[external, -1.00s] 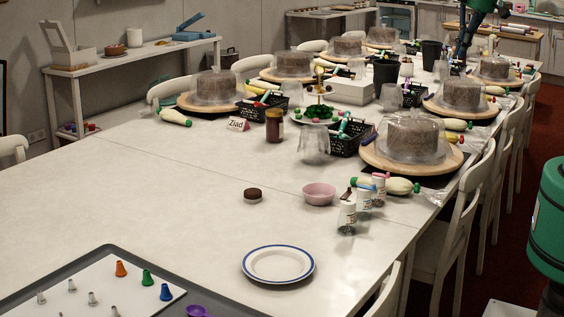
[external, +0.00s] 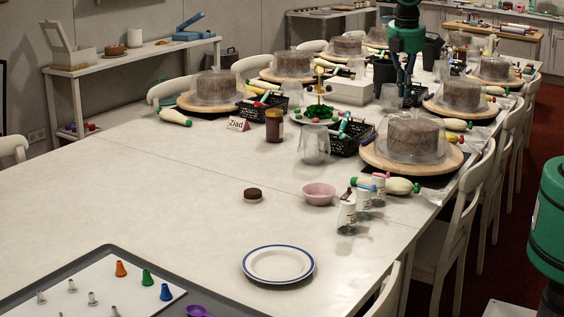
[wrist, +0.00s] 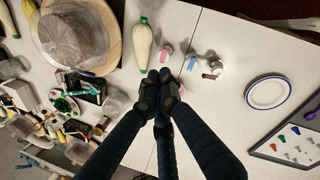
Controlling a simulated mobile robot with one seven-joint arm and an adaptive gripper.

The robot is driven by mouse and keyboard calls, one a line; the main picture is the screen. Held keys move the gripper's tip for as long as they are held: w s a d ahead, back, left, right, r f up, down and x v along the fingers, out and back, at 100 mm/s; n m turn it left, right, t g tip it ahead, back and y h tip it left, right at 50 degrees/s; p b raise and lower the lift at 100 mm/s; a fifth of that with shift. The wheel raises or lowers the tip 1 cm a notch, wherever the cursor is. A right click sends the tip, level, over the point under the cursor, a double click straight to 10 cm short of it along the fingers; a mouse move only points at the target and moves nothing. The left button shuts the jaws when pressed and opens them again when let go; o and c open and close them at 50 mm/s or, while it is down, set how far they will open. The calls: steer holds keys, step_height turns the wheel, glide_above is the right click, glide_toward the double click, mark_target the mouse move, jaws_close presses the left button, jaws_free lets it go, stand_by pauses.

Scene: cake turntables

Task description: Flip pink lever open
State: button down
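Several small white bottles with coloured flip tops stand in a group at the right of the near table. The bottle with the pink lever (external: 379,185) is at the back of the group, and its pink top also shows in the wrist view (wrist: 165,48). The bottles with the blue lever (external: 364,196) and the dark brown lever (external: 347,215) stand closer to the camera. Whether the pink lever is up or down is too small to tell. My gripper (wrist: 157,78) is empty, its dark fingertips together. In the external view it hangs high over the table, well apart from the bottles.
A piping bag (wrist: 144,44) lies beside the bottles, close to a covered cake on a wooden turntable (external: 440,164). A pink bowl (external: 319,194) and a blue-rimmed plate (external: 278,264) sit nearby.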

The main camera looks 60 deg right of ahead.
steer(key=w+a+f+n+h, duration=0.1)
steer(key=w+a+f+n, duration=0.1)
steer(key=f, duration=0.6)
steer(key=w+a+f+n+g+h, duration=0.1)
steer(key=w+a+f+n, duration=0.2)
steer(key=f, duration=0.5)
steer(key=w+a, duration=0.1)
steer(key=a, duration=0.1)
steer(key=shift+a, duration=0.35)
steer(key=shift+s+f, duration=0.1)
steer(key=shift+f, duration=0.05)
steer(key=s+d+f+b, duration=0.1)
steer(key=d+f+b, duration=0.2)
steer(key=d+f, duration=0.4)
steer(key=shift+x, duration=1.1)
steer(key=shift+a, duration=0.1)
